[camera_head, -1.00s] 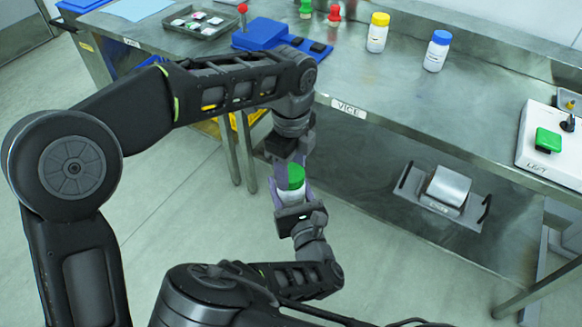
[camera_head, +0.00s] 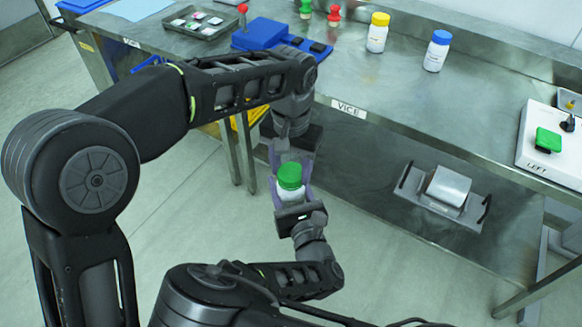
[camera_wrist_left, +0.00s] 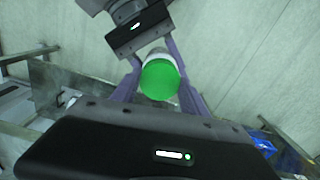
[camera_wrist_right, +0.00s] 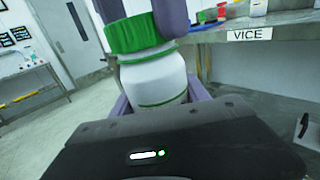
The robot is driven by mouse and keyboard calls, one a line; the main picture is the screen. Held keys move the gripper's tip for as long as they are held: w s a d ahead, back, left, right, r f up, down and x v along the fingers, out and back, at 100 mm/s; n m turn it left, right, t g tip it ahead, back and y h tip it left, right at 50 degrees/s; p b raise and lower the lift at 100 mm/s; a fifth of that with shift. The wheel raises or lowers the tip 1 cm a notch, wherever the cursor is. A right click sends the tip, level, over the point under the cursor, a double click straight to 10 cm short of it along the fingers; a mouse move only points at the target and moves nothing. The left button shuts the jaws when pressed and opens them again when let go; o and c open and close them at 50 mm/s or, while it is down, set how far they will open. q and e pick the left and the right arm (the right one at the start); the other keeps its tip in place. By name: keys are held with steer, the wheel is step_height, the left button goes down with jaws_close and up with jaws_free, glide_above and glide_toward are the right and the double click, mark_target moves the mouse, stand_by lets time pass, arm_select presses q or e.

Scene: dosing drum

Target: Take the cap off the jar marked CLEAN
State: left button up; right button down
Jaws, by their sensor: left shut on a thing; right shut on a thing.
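The jar (camera_head: 291,193) has a white body and a green cap (camera_head: 289,175), and is held in the air in front of the bench. I cannot read a name on it. My right gripper (camera_head: 293,198) is shut on the white body; the right wrist view shows the body (camera_wrist_right: 153,82) between its fingers. My left gripper (camera_head: 291,168) is shut on the green cap from above, with a finger on either side in the left wrist view (camera_wrist_left: 160,88). In the right wrist view the cap (camera_wrist_right: 135,33) sits at the jar's top; I cannot tell whether it is loose.
A white board (camera_head: 552,150) with a green pad is at right. The bench's front edge lies close behind my grippers.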

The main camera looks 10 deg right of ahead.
arm_select(q)
steer(key=shift+n, duration=0.5)
steer(key=o, duration=1.6)
steer(key=shift+c, duration=0.2)
steer(key=shift+r, duration=0.1)
steer(key=shift+r, duration=2.15)
